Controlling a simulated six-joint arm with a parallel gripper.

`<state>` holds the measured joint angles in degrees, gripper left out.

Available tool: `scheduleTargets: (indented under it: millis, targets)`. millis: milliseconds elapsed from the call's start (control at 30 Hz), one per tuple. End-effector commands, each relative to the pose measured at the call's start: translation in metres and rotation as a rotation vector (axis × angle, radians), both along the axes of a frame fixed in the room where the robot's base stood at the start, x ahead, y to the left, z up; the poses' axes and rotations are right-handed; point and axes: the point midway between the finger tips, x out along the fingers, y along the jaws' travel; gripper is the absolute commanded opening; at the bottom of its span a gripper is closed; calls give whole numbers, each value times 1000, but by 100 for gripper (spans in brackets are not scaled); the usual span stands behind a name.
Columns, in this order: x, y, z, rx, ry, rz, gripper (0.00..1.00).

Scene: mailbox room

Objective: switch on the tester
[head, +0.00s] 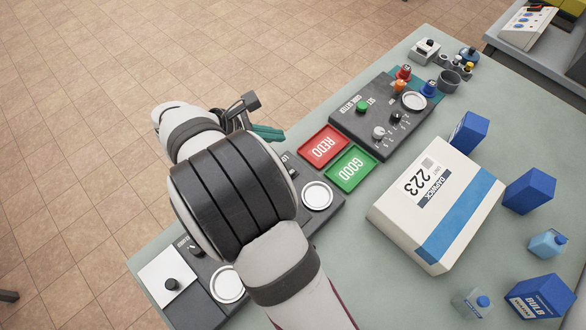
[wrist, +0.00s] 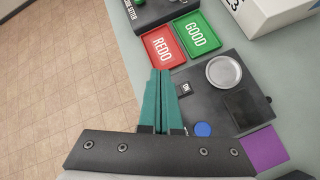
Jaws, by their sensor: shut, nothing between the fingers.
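My gripper (head: 270,133) has teal fingers, and they are closed together in the wrist view (wrist: 161,74). The fingertips appear over the left edge of a dark flat device, near its small black switch with white lettering (wrist: 184,89); I cannot tell whether they touch anything. This device (wrist: 205,108) has a round silver plate (wrist: 224,72), a dark square panel (wrist: 242,106) and a blue button (wrist: 203,130) beside the fingers. In the head view my arm hides much of it; its round plate (head: 317,196) shows. No label reading tester is legible.
A red REDO tray (head: 322,134) and a green GOOD tray (head: 361,158) lie just beyond. Behind them is a dark panel with knobs (head: 350,117). A large white-and-blue box (head: 435,235) stands right. Another dark device with a plate (head: 228,300) is nearer. A purple square (wrist: 265,146) lies beside the device.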

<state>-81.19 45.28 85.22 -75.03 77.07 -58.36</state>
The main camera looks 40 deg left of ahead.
Motion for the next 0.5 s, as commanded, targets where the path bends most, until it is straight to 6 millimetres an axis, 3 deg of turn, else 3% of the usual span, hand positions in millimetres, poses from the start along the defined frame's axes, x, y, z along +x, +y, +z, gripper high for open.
scheduleTargets:
  millis: [500]
  targets:
    - [0, -22, -64, -3, 1, -2, 0]
